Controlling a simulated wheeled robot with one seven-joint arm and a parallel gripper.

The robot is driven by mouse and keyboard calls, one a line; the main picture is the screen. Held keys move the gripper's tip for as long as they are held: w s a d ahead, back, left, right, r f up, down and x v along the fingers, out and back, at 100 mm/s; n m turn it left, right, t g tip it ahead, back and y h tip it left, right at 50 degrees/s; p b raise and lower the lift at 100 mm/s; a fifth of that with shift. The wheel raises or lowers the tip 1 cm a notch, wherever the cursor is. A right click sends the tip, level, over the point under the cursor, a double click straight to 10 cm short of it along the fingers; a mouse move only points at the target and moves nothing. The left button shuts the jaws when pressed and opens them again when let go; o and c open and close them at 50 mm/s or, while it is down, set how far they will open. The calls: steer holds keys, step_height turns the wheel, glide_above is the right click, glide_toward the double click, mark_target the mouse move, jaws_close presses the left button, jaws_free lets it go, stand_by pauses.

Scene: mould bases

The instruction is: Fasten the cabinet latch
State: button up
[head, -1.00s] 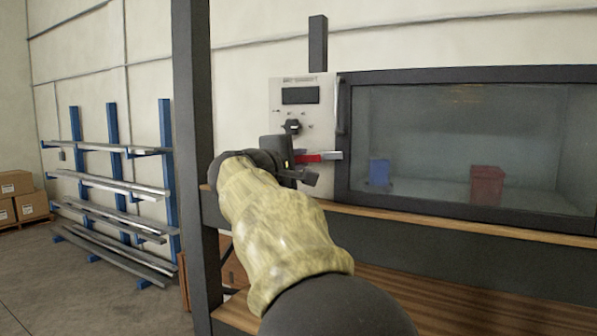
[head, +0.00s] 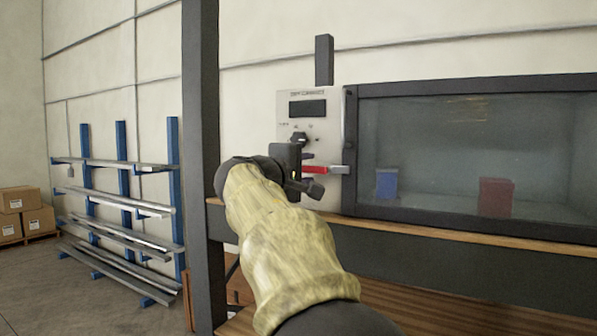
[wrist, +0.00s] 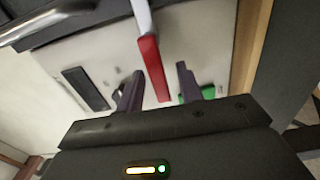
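The cabinet (head: 460,95) has a dark-framed glass door, which looks closed. A latch lever with a red handle (head: 315,169) and a grey end (head: 338,169) lies roughly level at the door's left edge, below the control panel (head: 292,96). My gripper (head: 308,175) is at the handle's left end. In the wrist view the red handle (wrist: 152,66) reaches between the two fingers of my gripper (wrist: 157,82). The fingers are apart, with a visible gap on each side of the handle.
A black knob (head: 299,139) sits on the panel just above my gripper. A dark post (head: 200,150) stands close to the left of my arm. Blue and red boxes (head: 387,184) (head: 496,197) are behind the glass. A wooden ledge (head: 450,236) runs below the door.

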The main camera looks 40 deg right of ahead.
steer(key=b+v, duration=0.6)
steer(key=v, duration=1.1)
steer(key=shift+a, duration=0.2)
steer(key=shift+s, duration=0.1)
steer(key=w+a+f+n+y, duration=0.1)
steer(key=w+a+f+y, duration=0.15)
steer(key=f, duration=0.85)
steer(key=w+a+f+n+y, duration=0.15)
steer(key=f+y, duration=0.25)
steer(key=f, duration=0.6)
steer(key=w+a+f+n+y, duration=0.1)
steer(key=w+f+y, duration=0.2)
steer(key=f, duration=0.8)
steer(key=s+a+f+m+g+y, duration=0.1)
steer(key=s+f, duration=0.3)
steer(key=f, duration=0.4)
steer(key=s+a+f+m+g+y, duration=0.1)
steer(key=s+a+f+m+y, duration=0.2)
steer(key=f, duration=0.6)
steer(key=s+a+f+m+g+y, duration=0.2)
steer(key=s+a+f+m+y, duration=0.1)
steer(key=s+f, duration=0.4)
step_height(320, 180, down, 2)
steer(key=shift+a+f+m, duration=0.1)
steer(key=shift+a+m, duration=0.35)
steer(key=shift+a, duration=0.1)
